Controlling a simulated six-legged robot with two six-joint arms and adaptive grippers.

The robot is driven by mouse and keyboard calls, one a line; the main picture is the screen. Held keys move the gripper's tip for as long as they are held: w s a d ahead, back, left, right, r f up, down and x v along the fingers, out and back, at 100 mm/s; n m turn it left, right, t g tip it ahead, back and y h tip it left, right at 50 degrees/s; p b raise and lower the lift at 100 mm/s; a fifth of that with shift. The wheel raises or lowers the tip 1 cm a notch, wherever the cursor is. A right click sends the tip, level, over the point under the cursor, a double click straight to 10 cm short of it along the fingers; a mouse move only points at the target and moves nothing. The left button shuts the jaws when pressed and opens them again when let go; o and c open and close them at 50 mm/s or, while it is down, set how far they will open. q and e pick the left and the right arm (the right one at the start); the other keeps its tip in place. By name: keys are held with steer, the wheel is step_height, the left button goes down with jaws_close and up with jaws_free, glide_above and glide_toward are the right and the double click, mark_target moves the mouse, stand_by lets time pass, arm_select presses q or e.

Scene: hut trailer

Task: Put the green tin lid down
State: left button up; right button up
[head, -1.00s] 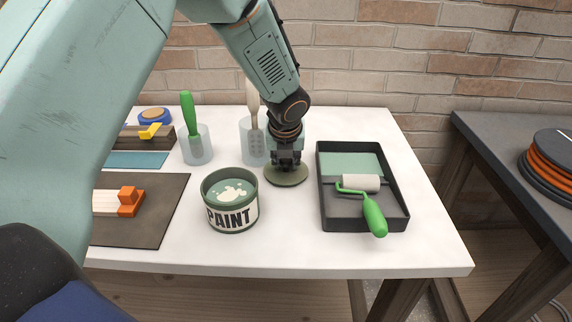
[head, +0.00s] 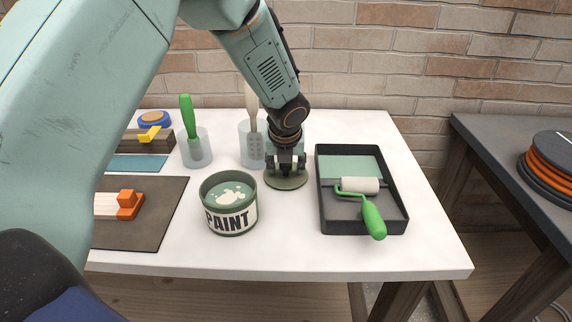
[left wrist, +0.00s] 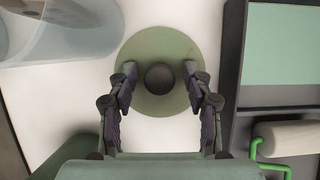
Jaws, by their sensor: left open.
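The green tin lid (head: 287,183) lies flat on the white table, between the paint tin (head: 230,205) and the roller tray. In the left wrist view the lid (left wrist: 160,106) is a round green disc with a dark round knob (left wrist: 160,77) at its middle. My left gripper (head: 286,170) is right above the lid. In the left wrist view its two fingers (left wrist: 161,88) stand open on either side of the knob, with a gap on each side. The paint tin is open and shows pale green paint with a white patch. My right gripper is not in view.
A black roller tray (head: 312,220) with a green-handled roller (head: 373,214) lies to the right. Two clear cups (head: 196,153) with brushes stand behind. A dark mat (head: 150,235) with an orange-and-wood tool lies left. White table shows in front of the lid.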

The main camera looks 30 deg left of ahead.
arm_select(q)
steer(key=shift+r, duration=0.2)
steer(key=p+v, duration=0.3)
steer(key=v, duration=0.9)
steer(key=shift+p, duration=0.4)
steer(key=shift+w+a, duration=0.1)
